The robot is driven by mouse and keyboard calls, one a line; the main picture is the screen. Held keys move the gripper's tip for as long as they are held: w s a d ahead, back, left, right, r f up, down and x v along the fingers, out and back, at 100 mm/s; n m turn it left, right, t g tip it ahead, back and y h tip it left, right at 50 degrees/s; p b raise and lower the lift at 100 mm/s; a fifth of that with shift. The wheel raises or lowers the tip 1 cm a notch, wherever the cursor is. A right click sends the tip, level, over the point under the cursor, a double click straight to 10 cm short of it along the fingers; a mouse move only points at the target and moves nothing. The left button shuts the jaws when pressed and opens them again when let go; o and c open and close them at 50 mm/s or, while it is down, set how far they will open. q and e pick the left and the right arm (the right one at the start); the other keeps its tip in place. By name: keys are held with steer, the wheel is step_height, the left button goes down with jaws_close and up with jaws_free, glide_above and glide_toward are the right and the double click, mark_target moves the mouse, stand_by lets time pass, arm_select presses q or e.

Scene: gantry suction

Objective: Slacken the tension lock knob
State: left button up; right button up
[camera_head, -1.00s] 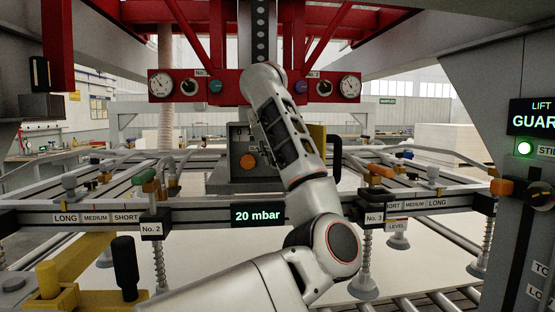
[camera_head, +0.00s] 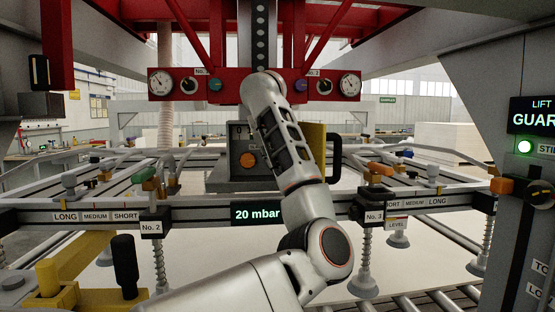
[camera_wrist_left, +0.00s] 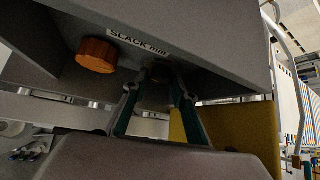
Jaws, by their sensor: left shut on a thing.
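The grey tension box (camera_head: 222,183) stands at the middle of the frame behind my left arm. An orange knob (camera_head: 248,160) is on its front; the same orange knob (camera_wrist_left: 97,55) shows at upper left in the left wrist view. The label "SLACK mm" (camera_wrist_left: 137,42) is right of it. My left gripper (camera_wrist_left: 160,78) has its green-padded fingers closed in at the box's shaded lower edge, on a dark knob-like part (camera_wrist_left: 158,72) right of the orange knob. That part is dim and mostly hidden. In the head view my arm hides the gripper. My right gripper is out of view.
A yellow panel (camera_head: 316,142) with a black handle (camera_head: 334,158) adjoins the box's right side. The front rail (camera_head: 190,212) carries a "20 mbar" display (camera_head: 256,213) and suction cups. A red gauge beam (camera_head: 225,85) crosses above.

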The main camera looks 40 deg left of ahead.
arm_select(q)
steer(key=n+t+h+b, duration=0.1)
steer(key=b, duration=0.1)
steer(key=n+t+b, duration=0.1)
steer(key=t+b, duration=0.1)
steer(key=shift+s+a+f+h, duration=0.15)
steer(key=shift+f+h, duration=0.15)
steer(key=shift+h, duration=0.1)
steer(key=shift+n+t+b, duration=0.3)
steer(key=shift+t+b, duration=0.1)
steer(key=shift+b, duration=0.05)
steer(key=shift+r+t+h+b, duration=0.15)
steer(key=shift+t+h+b, duration=0.15)
steer(key=shift+b, duration=0.05)
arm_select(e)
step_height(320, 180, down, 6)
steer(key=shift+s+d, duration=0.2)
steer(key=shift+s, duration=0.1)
arm_select(q)
steer(key=o, duration=0.8)
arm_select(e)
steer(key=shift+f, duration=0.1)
